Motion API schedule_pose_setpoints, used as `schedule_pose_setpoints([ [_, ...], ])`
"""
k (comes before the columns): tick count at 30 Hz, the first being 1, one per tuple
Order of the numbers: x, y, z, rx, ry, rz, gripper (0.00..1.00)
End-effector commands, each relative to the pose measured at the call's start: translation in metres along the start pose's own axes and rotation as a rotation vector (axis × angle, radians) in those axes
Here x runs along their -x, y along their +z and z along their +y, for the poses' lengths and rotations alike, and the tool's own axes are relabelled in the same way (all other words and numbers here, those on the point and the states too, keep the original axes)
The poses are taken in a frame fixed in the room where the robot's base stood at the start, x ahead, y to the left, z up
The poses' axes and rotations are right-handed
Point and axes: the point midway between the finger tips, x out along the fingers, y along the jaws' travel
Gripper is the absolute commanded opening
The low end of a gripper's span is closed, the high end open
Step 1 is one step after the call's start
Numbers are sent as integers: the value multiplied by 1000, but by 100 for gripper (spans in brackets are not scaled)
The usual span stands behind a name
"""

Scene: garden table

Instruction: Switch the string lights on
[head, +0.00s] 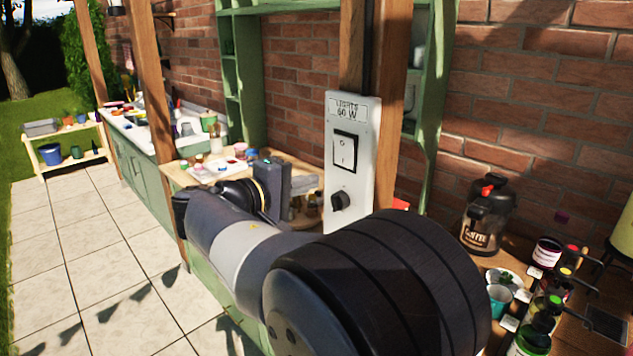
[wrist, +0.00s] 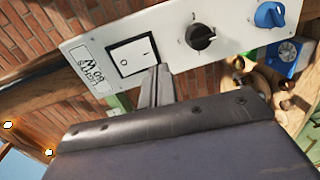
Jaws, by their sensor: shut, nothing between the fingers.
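A white panel (head: 338,205) marked "LIGHTS 60 W" is fixed to a wooden post. It carries a white rocker switch (head: 343,152) in a black frame, marked O and I, with a black knob (head: 340,200) below. The wrist view shows the rocker (wrist: 131,56) and the knob (wrist: 201,36) close up. My gripper (head: 316,182) is shut and empty, just left of the panel. In the wrist view its fingertips (wrist: 161,70) are at the rocker's I-side edge; I cannot tell whether they touch. I cannot tell which side of the rocker is pressed.
A blue knob (wrist: 270,14) also shows on the panel's far end. A coffee dispenser (head: 488,215) and several jars stand on the right counter. Two small bright bulbs, one here (wrist: 8,125), show at the wrist view's lower left. Paving (head: 80,250) at left is clear.

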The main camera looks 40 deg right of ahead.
Motion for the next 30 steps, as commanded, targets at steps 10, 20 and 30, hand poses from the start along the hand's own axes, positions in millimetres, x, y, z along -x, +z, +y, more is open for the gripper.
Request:
schedule_pose_setpoints([
  [10,51,-1,-14,1,0,4,0],
  [20,63,0,-16,1,-1,0,0],
  [30,59,0,-14,0,0,-1,0],
])
